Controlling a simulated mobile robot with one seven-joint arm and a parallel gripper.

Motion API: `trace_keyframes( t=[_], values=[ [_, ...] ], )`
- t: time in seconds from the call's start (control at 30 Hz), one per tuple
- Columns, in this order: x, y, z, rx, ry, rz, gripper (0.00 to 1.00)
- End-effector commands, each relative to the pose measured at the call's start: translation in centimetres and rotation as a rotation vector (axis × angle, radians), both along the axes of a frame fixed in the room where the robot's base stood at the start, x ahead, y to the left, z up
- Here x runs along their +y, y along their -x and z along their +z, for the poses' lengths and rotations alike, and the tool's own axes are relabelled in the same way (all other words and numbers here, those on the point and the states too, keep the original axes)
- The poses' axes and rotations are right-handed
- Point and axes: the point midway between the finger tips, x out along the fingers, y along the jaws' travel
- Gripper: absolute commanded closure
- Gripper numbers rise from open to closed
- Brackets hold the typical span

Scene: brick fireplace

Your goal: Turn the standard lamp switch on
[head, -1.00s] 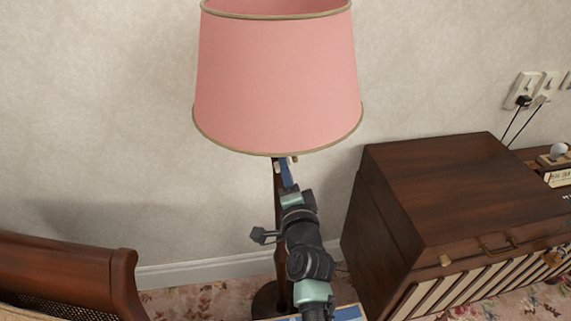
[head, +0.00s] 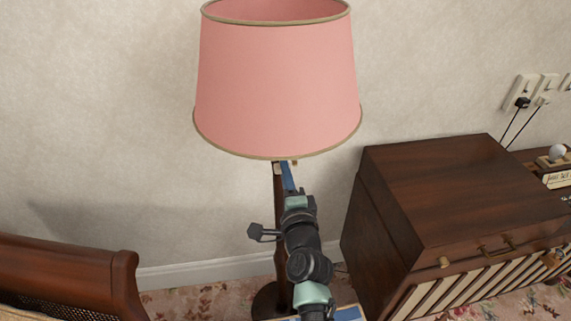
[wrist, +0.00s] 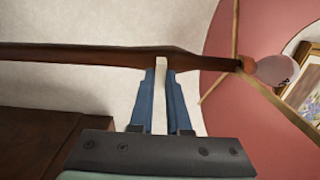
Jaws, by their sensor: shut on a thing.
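The standard lamp has a pink shade (head: 277,85) and a dark wooden pole (head: 278,205). In the wrist view the pole (wrist: 80,55) runs sideways across the picture, with a pale bulb (wrist: 277,69) at its right end under the shade (wrist: 235,105). My gripper (wrist: 161,72) reaches the pole just below the shade, its blue fingers close together. A small cream piece (wrist: 161,63) shows between the fingertips, against the pole. I take it for the switch, but its shape is too small to be sure. In the head view my gripper (head: 284,166) partly hides this spot.
A dark wooden cabinet (head: 440,190) stands close on the right. A wooden chair back (head: 65,262) is at lower left. The wall (head: 100,110) is behind the lamp, with sockets and plugs (head: 523,101) at upper right. Floral carpet (head: 190,303) lies below.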

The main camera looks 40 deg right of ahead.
Motion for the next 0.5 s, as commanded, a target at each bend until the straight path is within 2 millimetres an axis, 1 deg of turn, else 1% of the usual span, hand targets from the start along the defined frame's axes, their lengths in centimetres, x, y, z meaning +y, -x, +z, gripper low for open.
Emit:
trace_keyframes(
  t=[0.07, 0.1, 0.23, 0.5],
  values=[
    [0.00, 0.04, -0.11, 0.000, -0.004, 0.000, 1.00],
    [0.00, 0.04, -0.11, 0.000, -0.004, 0.000, 0.78],
    [-0.01, 0.03, -0.08, 0.000, -0.002, 0.000, 0.55],
    [0.02, 0.03, -0.03, 0.001, -0.001, 0.000, 0.55]
  ],
)
